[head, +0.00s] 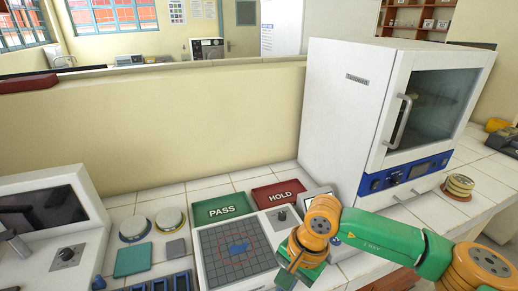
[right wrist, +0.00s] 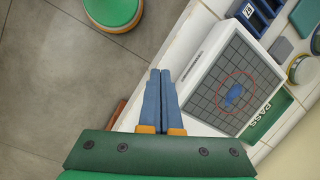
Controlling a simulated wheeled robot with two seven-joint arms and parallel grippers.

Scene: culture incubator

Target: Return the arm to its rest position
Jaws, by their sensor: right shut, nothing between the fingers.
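My right arm (head: 380,235), green and orange, reaches in from the right over the bench front, with its wrist bent down beside the grid-topped device. In the right wrist view my right gripper (right wrist: 160,72) shows blue fingers pressed together with nothing between them. The fingers are over the bench's front edge, beside the grid device (right wrist: 205,72). In the head view the fingertips are hidden. My left gripper is not in view.
The white incubator (head: 345,125) stands at right with its glass door shut; stacked dishes (head: 459,184) sit beside it. The green PASS tray (head: 205,220) and red HOLD tray (head: 262,199) lie behind the grid device (head: 210,250). A green round stool (right wrist: 108,10) stands on the floor.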

